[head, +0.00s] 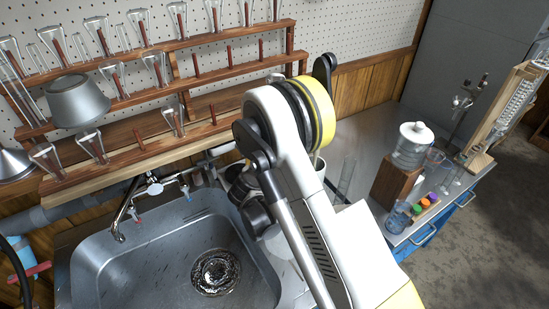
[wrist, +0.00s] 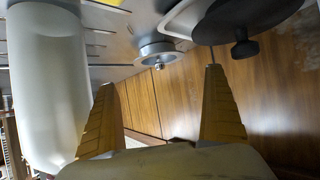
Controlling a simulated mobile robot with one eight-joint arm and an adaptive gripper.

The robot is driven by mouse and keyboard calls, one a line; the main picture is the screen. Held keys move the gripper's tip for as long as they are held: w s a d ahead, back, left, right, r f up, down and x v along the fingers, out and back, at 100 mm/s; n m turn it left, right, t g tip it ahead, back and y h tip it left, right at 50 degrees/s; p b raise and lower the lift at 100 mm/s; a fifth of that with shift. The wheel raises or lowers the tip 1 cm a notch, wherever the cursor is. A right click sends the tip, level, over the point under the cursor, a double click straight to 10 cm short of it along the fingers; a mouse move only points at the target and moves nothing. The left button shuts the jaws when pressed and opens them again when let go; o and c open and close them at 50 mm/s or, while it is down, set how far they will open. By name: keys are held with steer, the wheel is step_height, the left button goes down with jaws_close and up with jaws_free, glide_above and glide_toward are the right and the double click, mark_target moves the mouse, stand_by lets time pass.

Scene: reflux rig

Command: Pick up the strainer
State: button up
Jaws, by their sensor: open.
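In the wrist view, a small round metal piece with a wide rim and a small knob (wrist: 158,53) looks like the strainer. It sits against a grey metal surface, beyond the gap between my fingertips. My gripper (wrist: 161,77) is open, with one finger on each side of the picture. Nothing shows between the fingers, and they appear apart from the metal piece. In the head view, my arm hides the area around the gripper, and I cannot make out the strainer there. The sink drain (head: 216,272) is a dark round opening with a shiny ring.
A white cylinder (wrist: 45,85) stands close to the left finger. A black disc with a knob (wrist: 242,35) is near the right finger. The steel sink (head: 120,270) is left of my arm. Wooden racks (head: 150,95) of glassware line the wall.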

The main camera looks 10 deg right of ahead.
steer(key=b+x, duration=0.1)
steer(key=x, duration=0.2)
steer(key=b+x, duration=0.1)
steer(key=x, duration=0.2)
steer(key=b+x, duration=0.2)
steer(key=x, duration=0.1)
steer(key=shift+w+d+r, duration=0.1)
steer(key=shift+w+d, duration=0.15)
steer(key=shift+w, duration=0.35)
steer(key=shift+s, duration=0.1)
jaws_close()
